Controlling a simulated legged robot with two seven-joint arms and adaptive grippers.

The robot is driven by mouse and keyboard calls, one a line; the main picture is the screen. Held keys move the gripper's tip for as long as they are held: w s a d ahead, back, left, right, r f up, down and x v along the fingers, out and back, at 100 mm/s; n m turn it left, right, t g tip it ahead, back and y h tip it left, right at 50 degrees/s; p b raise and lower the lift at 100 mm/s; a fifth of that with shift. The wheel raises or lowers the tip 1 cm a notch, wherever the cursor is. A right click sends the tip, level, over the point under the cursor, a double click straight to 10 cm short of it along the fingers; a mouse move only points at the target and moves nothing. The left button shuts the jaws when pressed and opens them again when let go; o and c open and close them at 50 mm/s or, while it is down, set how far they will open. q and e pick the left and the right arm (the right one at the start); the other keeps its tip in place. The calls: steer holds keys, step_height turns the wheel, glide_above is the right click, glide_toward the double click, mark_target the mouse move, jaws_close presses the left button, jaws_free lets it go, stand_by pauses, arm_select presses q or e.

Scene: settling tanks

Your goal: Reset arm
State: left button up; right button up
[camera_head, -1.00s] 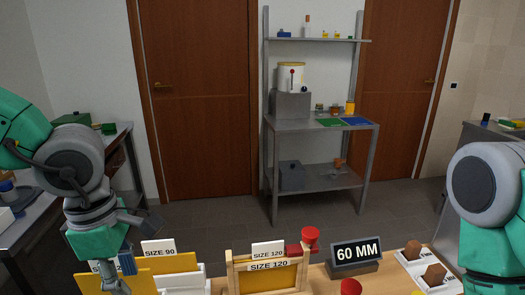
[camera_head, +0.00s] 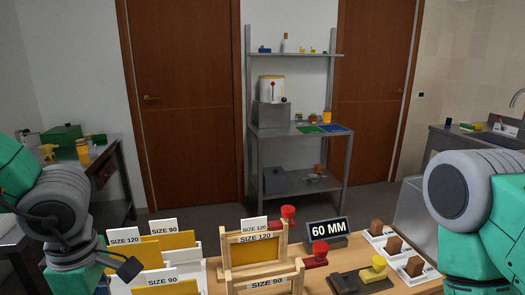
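My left arm comes in at the left edge. Its gripper (camera_head: 128,268) is low in the picture, beside the yellow sheets in the white SIZE 120 and SIZE 90 holders (camera_head: 190,262). One dark finger part shows; the rest is hidden or cut off, so I cannot tell whether it is open. My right arm (camera_head: 458,190) is at the right edge, with its gripper out of view.
Wooden frames (camera_head: 282,237) marked SIZE 120 and SIZE 90, red knobs (camera_head: 320,247), a 60 MM sign (camera_head: 326,230), a dark block with a yellow knob (camera_head: 362,278) and brown blocks in white trays (camera_head: 394,244) crowd the bench. A metal shelf (camera_head: 299,130) stands behind.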

arm_select(q)
steer(key=s+a+f+m+t+y, duration=0.15)
steer(key=a+f+m, duration=0.3)
steer(key=f, duration=0.45)
steer(key=s+a+f+m+y, duration=0.25)
steer(key=f+m, duration=0.35)
steer(key=f, duration=0.3)
steer(key=s+d+f+m+g+h, duration=0.1)
steer(key=s+d+f+m+h, duration=0.1)
steer(key=s+f+m, duration=0.45)
steer(key=s+d+f+m+g+h, duration=0.1)
steer(key=s+d+f+m+h, duration=0.2)
steer(key=s, duration=0.6)
step_height(320, 180, down, 8)
steer(key=w+b, duration=0.2)
steer(key=b, duration=0.6)
steer(key=shift+w+d+f+t, duration=0.15)
steer(key=shift+w+t, duration=0.2)
arm_select(e)
step_height(320, 180, down, 8)
steer(key=shift+f, duration=0.25)
steer(key=shift+w, duration=0.1)
arm_select(q)
steer(key=shift+w, duration=0.15)
